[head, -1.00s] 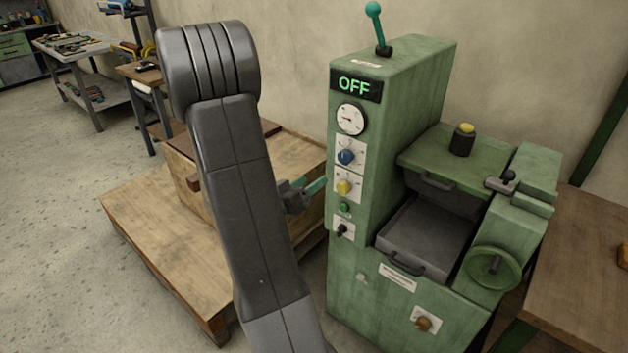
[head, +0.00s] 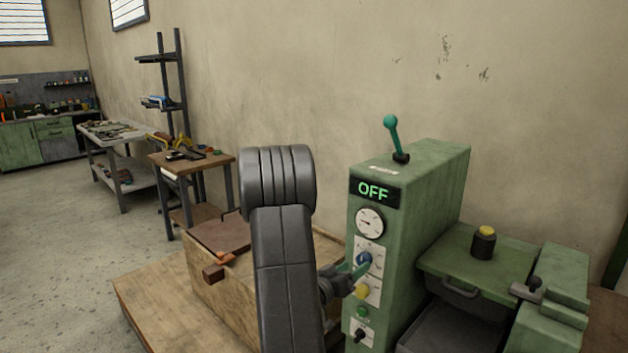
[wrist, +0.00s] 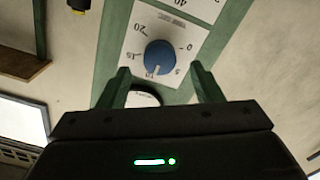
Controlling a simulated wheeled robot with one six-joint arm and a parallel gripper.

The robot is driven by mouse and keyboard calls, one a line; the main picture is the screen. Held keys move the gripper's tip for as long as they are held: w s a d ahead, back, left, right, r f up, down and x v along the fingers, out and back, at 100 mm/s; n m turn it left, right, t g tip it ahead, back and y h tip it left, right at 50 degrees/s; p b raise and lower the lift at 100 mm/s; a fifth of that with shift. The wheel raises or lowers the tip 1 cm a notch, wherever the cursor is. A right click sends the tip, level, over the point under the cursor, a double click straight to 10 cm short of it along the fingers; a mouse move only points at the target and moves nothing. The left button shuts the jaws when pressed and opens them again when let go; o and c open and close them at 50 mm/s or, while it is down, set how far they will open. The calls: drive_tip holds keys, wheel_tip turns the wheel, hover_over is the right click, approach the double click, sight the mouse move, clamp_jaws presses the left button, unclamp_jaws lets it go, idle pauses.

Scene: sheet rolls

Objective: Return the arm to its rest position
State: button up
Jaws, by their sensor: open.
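My arm rises in the middle of the head view, its grey links bent over at the top. My gripper (head: 352,280) shows partly behind the arm, beside the front panel of the green machine (head: 425,190). In the wrist view my gripper (wrist: 163,88) has its two green fingers apart with nothing held between them. The blue knob (wrist: 159,57) on its white dial plate lies beyond the fingertips. The same blue knob shows in the head view (head: 364,259). I cannot tell the exact gap between fingers and panel.
The machine's display (head: 373,190) reads OFF, and a teal lever (head: 392,135) stands on its top. A wooden crate (head: 230,300) on a wooden platform (head: 150,305) is beside and behind my arm. A small table (head: 190,160) stands further back. Open floor lies at the left.

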sight(361, 262)
drive_tip(key=shift+x, duration=1.95)
